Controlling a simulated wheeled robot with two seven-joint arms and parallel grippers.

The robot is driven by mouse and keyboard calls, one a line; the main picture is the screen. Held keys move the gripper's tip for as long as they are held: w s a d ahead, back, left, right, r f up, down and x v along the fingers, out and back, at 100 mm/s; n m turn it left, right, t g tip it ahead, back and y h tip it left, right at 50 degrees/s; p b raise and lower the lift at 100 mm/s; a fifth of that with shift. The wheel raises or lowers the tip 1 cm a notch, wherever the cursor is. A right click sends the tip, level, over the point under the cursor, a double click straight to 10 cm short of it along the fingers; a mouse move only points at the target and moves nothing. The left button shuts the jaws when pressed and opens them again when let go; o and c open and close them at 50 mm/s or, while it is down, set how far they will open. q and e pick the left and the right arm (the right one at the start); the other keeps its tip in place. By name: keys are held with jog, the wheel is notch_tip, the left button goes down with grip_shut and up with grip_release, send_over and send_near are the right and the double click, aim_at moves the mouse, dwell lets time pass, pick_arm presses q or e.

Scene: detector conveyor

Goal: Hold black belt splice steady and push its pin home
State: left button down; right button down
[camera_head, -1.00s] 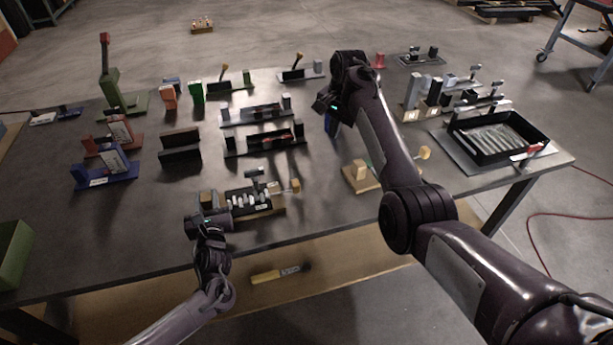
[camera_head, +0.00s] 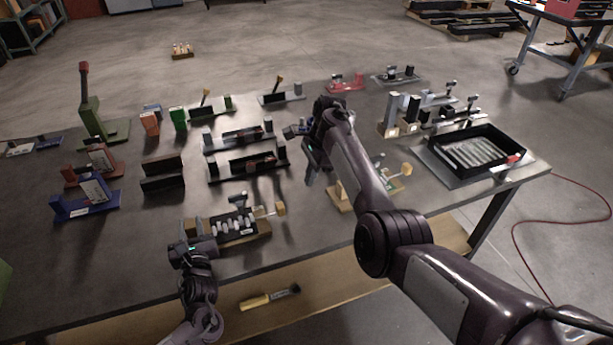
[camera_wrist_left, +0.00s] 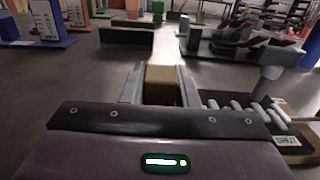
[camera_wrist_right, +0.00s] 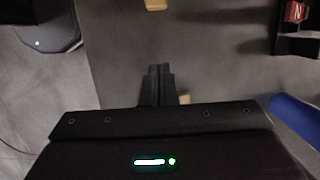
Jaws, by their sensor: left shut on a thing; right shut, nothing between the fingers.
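The black belt splice (camera_head: 232,224), with a row of white pieces, sits on a wooden base near the table's front edge. It also shows at the right of the left wrist view (camera_wrist_left: 240,112). A pin with a tan head (camera_head: 280,208) sticks out of its right side. My left gripper (camera_head: 194,238) is at the splice's left end, shut on a tan block (camera_wrist_left: 160,84). My right gripper (camera_head: 310,178) is shut and empty, up and to the right of the pin head. Its closed fingertips (camera_wrist_right: 160,72) show over bare tabletop in the right wrist view.
A second wooden-based fixture (camera_head: 341,197) stands right of the splice, partly behind my right arm. Black channel pieces (camera_head: 248,165) lie behind the splice. A black tray (camera_head: 475,150) stands at the right. The front edge left of my left gripper is clear.

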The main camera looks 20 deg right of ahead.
aim_at(280, 209)
jog(key=x, duration=0.6)
jog(key=shift+f, duration=0.4)
jog(key=a, duration=0.3)
jog(key=shift+s+a+f, duration=0.15)
jog(key=shift+a, duration=0.45)
jog(key=a, duration=0.6)
jog(key=shift+s+a, duration=0.35)
jog(key=shift+a, duration=0.05)
pick_arm(q)
jog(key=shift+d, duration=0.1)
pick_arm(e)
jog(key=shift+d, duration=0.1)
